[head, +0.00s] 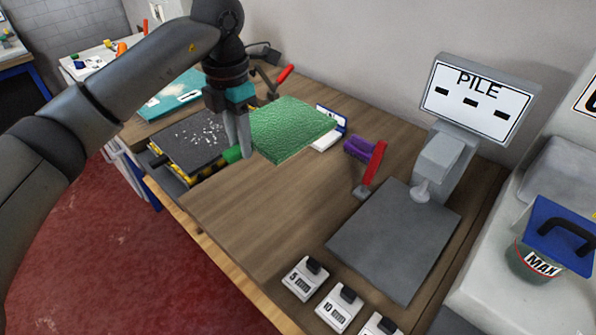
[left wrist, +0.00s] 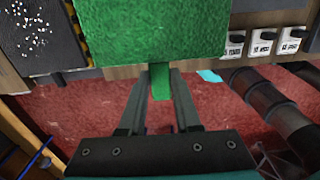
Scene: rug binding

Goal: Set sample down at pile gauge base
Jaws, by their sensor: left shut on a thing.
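A green carpet sample (head: 290,128) with a narrow tab is held out from my left gripper (head: 240,153), above the wooden bench. In the left wrist view the fingers (left wrist: 160,90) are closed on the tab, and the sample (left wrist: 150,30) fills the upper middle. The pile gauge (head: 440,165) stands at the right of the bench with a screen reading PILE. Its flat grey base plate (head: 395,240) is bare in front of it. The sample is to the left of the base, apart from it. My right gripper is not in view.
A red lever (head: 372,168) and a purple item (head: 358,148) stand beside the base's back left corner. Small labelled blocks (head: 305,278) line the front edge. A dark speckled tray (head: 195,142) lies left. Bare wooden bench (head: 270,210) lies between.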

